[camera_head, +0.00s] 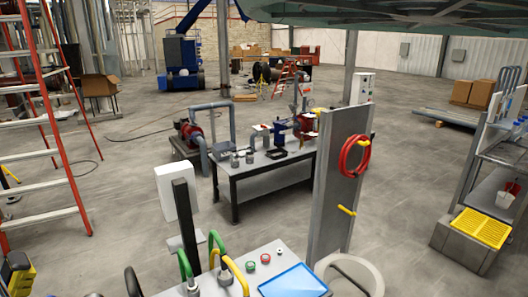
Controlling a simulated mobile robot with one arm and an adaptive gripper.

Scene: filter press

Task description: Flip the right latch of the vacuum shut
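I cannot make out a vacuum or its right latch for certain in the head view. A yellow and black object (18,275) is cut off at the lower left corner, and I cannot tell what it is. A round beige rim (372,272) of some container shows at the bottom right of centre, also cut off, with no latch visible on it. My gripper is not in view.
A bench (232,207) with red pumps and pipes stands mid-floor. Nearer are a control panel with a blue screen (293,282) and a grey post (331,195) with a red hose (347,157). A red ladder (45,190) stands left. Open concrete floor lies between.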

